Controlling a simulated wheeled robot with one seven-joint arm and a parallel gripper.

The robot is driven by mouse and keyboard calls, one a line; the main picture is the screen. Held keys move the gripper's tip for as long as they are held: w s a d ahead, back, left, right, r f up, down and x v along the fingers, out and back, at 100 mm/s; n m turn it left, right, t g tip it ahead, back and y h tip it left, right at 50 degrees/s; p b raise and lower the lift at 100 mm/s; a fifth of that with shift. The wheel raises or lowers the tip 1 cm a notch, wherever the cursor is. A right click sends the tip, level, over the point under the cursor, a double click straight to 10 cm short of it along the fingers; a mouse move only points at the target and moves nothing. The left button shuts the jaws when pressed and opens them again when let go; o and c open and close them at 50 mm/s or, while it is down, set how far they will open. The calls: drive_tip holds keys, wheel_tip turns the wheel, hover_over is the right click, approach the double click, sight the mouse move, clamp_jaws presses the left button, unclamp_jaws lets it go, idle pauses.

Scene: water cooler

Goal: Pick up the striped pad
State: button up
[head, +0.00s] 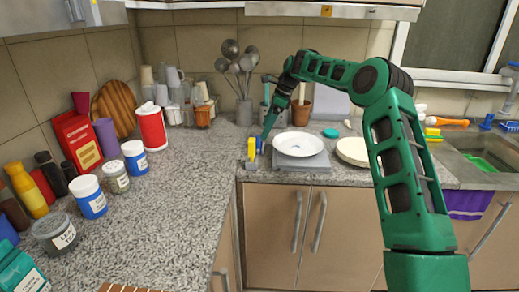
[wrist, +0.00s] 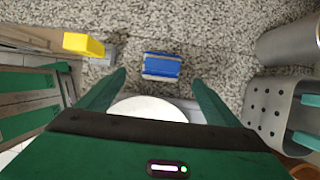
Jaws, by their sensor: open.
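The striped pad (wrist: 162,66), blue with pale bands, lies on the speckled counter in the wrist view. My gripper (wrist: 158,80) is open and empty. Its two green fingers point toward the pad, one on either side in the picture, with the pad just beyond the fingertips. I see no contact.
A yellow object (wrist: 84,44) is left of the pad. The white plate (head: 298,143) sits on the grey scale (head: 300,160). A metal utensil holder (wrist: 281,110) stands to the right in the wrist view. Jars and bottles line the left counter; its middle (head: 190,180) is clear.

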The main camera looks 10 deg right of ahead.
sight(259, 139)
drive_tip(key=x, duration=0.9)
drive_tip(key=shift+w+a+r, duration=0.1)
drive_tip(key=shift+w+r, duration=0.05)
drive_tip(key=shift+c, duration=0.6)
drive_tip(key=c, duration=1)
